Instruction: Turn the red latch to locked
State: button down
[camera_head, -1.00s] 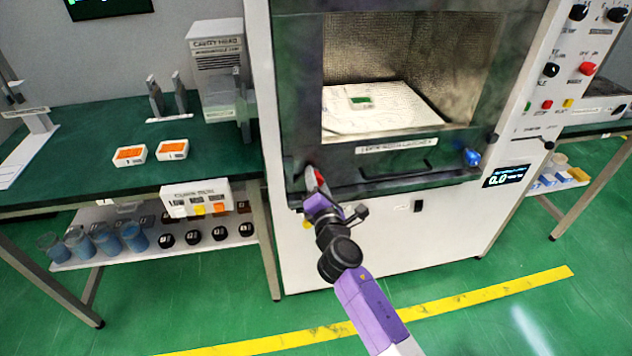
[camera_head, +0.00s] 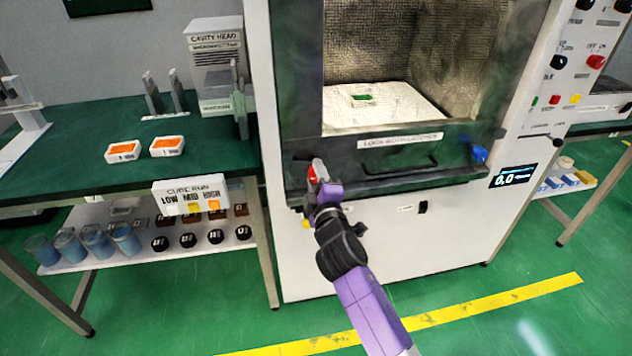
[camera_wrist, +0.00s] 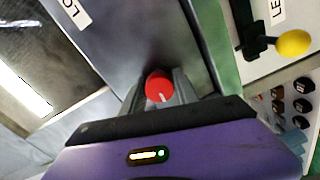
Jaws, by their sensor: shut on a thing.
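The red latch (camera_wrist: 159,86) is a round red knob with a white mark, low at the left of the chamber front. In the head view the red latch (camera_head: 312,174) shows just beyond my gripper (camera_head: 318,172). In the wrist view my gripper (camera_wrist: 160,92) has a grey finger on each side of the knob and is shut on it. The white mark points toward the lower part of the wrist view. A blue latch (camera_head: 479,154) sits at the right end of the same front bar.
A label reading about locking both latches (camera_head: 400,141) is on the front bar, above a dark handle (camera_head: 400,170). A yellow-knobbed lever (camera_wrist: 293,43) is beside the latch. A green bench (camera_head: 80,170) stands at left. Open floor lies in front.

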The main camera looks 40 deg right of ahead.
jog(key=m+b, duration=0.2)
jog(key=m, duration=0.1)
jog(key=m+b, duration=0.1)
jog(key=shift+w+a, duration=0.1)
jog(key=shift+a, duration=0.15)
jog(key=shift+r+m, duration=0.15)
jog(key=shift+m, duration=0.55)
jog(key=shift+r+b, duration=0.1)
jog(key=shift+b, duration=0.2)
jog(key=c, duration=1)
grip_release()
jog(key=shift+o, duration=0.2)
jog(key=shift+d, duration=0.1)
jog(key=shift+f, duration=0.2)
jog(key=shift+s, duration=0.35)
jog(key=v, duration=0.7)
jog(key=shift+a, duration=0.25)
